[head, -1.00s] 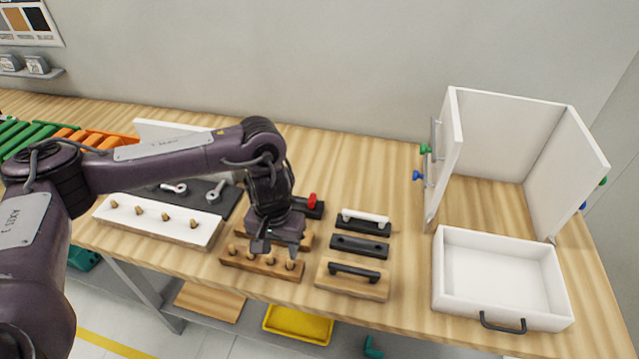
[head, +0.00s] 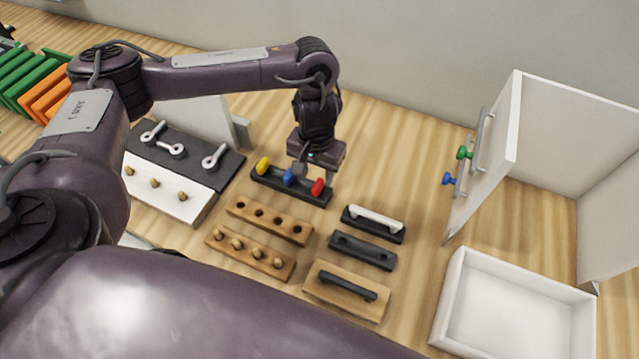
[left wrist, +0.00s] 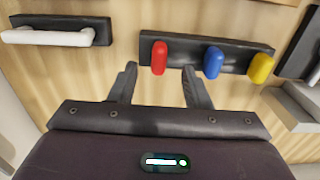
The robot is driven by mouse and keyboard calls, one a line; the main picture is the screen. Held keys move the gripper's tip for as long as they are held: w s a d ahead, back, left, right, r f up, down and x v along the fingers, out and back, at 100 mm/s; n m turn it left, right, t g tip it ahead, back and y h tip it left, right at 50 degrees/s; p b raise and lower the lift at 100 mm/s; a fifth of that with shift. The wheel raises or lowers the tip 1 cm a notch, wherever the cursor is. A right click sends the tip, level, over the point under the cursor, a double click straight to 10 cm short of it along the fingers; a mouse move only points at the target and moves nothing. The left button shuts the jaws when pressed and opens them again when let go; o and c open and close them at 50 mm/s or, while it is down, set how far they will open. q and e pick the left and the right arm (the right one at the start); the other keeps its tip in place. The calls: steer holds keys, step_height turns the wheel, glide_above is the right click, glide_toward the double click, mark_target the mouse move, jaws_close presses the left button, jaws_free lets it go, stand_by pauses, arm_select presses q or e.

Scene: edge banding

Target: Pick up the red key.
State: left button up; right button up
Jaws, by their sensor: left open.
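The red key (head: 318,187) stands upright in a black rack (head: 263,178) at its right end, beside a blue key (head: 288,176) and a yellow key (head: 263,165). In the left wrist view the red key (left wrist: 160,58) is at the left end of the rack. My left gripper (head: 308,170) is open and empty just behind and above the rack. In the left wrist view its two fingers (left wrist: 158,82) point toward the rack, with the red key ahead between them, nearer the left finger. My right gripper is not in view.
Handles on black and wooden blocks (head: 362,250) lie in front right. Wooden peg blocks (head: 268,220) lie in front of the rack. A white cabinet (head: 490,165) with an open door and a white drawer box (head: 515,305) stand at right.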

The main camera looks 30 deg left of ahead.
mark_target(318, 183)
arm_select(q)
step_height(318, 183, down, 2)
steer(key=shift+f, duration=0.15)
steer(key=f, duration=0.2)
steer(key=f+b, duration=0.1)
steer(key=shift+w, duration=0.25)
steer(key=shift+f, duration=0.15)
steer(key=c, duration=0.4)
jaws_close()
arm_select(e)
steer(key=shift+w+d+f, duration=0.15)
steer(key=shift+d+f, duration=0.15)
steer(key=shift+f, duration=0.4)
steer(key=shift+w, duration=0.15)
